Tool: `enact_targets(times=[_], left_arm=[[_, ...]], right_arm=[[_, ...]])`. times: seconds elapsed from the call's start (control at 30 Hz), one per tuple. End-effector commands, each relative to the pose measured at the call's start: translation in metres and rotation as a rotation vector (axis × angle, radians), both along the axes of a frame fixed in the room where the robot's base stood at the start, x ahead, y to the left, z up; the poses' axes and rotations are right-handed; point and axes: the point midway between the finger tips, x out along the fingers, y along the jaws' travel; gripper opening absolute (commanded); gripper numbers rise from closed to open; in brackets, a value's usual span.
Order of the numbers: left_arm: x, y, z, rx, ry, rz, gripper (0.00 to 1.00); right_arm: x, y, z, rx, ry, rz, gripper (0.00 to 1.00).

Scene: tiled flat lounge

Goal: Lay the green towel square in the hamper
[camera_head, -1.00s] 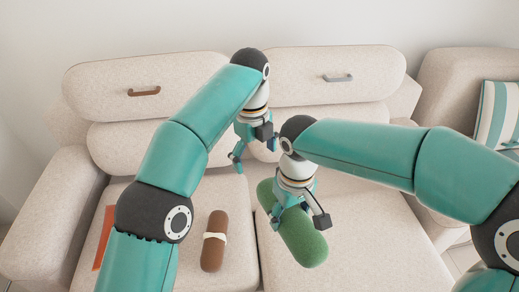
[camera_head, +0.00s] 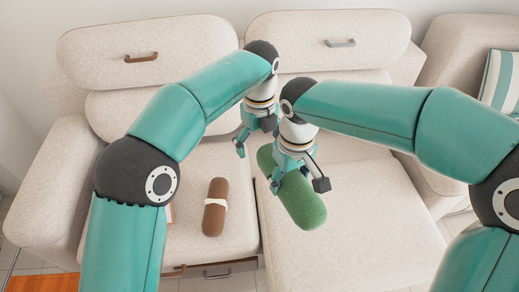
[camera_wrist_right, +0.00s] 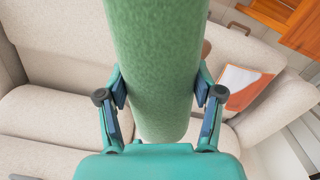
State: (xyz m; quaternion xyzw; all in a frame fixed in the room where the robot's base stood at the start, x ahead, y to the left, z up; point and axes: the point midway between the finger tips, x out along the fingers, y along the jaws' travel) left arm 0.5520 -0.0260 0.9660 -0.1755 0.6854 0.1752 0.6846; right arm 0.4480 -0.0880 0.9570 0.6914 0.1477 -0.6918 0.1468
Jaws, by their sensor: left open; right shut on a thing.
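The green towel (camera_head: 306,206) is a rolled cylinder in the head view, lying slantwise over the right sofa seat; I cannot tell its height above the cushion. My right gripper (camera_head: 297,183) is shut on its middle. In the right wrist view the towel (camera_wrist_right: 158,60) fills the centre between the fingers of this gripper (camera_wrist_right: 160,90). My left gripper (camera_head: 254,143) is open and empty, a little to the left of the towel's far end. I cannot make out a hamper in either view.
A brown roll with a white band (camera_head: 215,207) lies on the left seat of the beige sofa (camera_head: 345,225). A striped cushion (camera_head: 502,80) is at the right. An orange wooden surface (camera_head: 40,283) shows at bottom left. The right seat's front is clear.

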Motion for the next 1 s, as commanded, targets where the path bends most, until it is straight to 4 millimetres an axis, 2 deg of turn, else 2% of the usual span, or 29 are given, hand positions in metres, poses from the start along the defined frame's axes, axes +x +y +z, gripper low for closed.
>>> enact_targets(times=[0.1,0.23,0.6,1.0], left_arm=[[0.0,0.0,-0.016,0.002,0.002,0.0,0.96],[0.0,0.0,-0.027,0.001,0.0,0.0,0.96],[0.0,0.0,-0.031,0.0,0.0,0.001,0.96],[-0.001,0.002,-0.032,0.006,0.006,0.0,0.29]], right_arm=[[0.0,0.0,0.0,0.0,-0.001,0.0,0.23],[0.0,0.0,0.0,0.0,-0.001,-0.001,0.23],[0.0,0.0,0.0,0.0,-0.001,0.0,0.23],[0.002,-0.001,0.001,0.0,-0.007,-0.006,0.25]])
